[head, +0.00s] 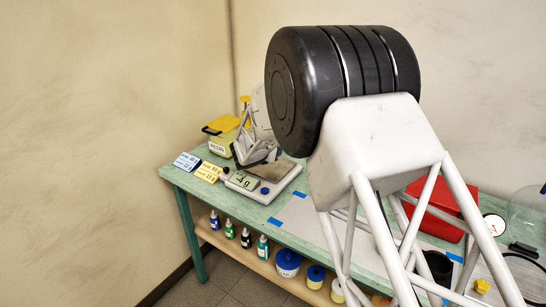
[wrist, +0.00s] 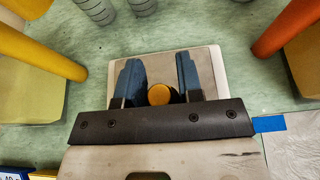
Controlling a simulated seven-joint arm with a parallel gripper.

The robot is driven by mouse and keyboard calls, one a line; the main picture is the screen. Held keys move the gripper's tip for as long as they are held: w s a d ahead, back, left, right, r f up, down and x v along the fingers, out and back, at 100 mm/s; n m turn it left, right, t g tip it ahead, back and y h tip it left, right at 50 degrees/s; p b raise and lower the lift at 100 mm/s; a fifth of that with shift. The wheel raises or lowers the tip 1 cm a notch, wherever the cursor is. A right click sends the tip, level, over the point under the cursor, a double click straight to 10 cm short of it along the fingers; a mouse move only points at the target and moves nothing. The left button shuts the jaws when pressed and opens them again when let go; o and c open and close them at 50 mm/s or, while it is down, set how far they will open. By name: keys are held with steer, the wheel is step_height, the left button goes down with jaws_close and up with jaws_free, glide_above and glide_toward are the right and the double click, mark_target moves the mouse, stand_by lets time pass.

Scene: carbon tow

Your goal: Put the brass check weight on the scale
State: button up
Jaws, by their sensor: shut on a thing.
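The brass check weight (wrist: 159,95) shows in the wrist view as a round golden top between the two blue fingers of my gripper (wrist: 159,82). My gripper is shut on it. The scale (wrist: 218,66), with a pale body and a brownish plate, lies under the fingers in that view. In the head view my gripper (head: 258,158) is over the back left part of the scale (head: 286,184), and the weight is hidden there. The scale's display (head: 243,181) appears to show a 4 and a g. I cannot tell whether the weight touches the plate.
A yellow-lidded box (head: 220,138) stands behind the scale to the left. Blue and yellow cards (head: 187,160) stand at the bench's left edge. A red box (head: 436,205) and a dial gauge (head: 494,225) are to the right. Bottles (head: 230,229) stand on the lower shelf.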

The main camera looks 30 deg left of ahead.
mark_target(273, 164)
steer(key=shift+w+a, duration=0.5)
steer(key=shift+w, duration=0.05)
steer(key=shift+f, duration=0.1)
steer(key=shift+f, duration=1.7)
steer(key=shift+f, duration=0.1)
steer(key=o, duration=1)
steer(key=shift+f, duration=0.1)
steer(key=shift+s+r, duration=0.1)
steer(key=shift+r, duration=0.1)
steer(key=shift+s+r, duration=0.25)
steer(key=shift+s, duration=0.25)
steer(key=v, duration=1)
steer(key=shift+s+r, duration=0.2)
steer(key=shift+s, duration=0.15)
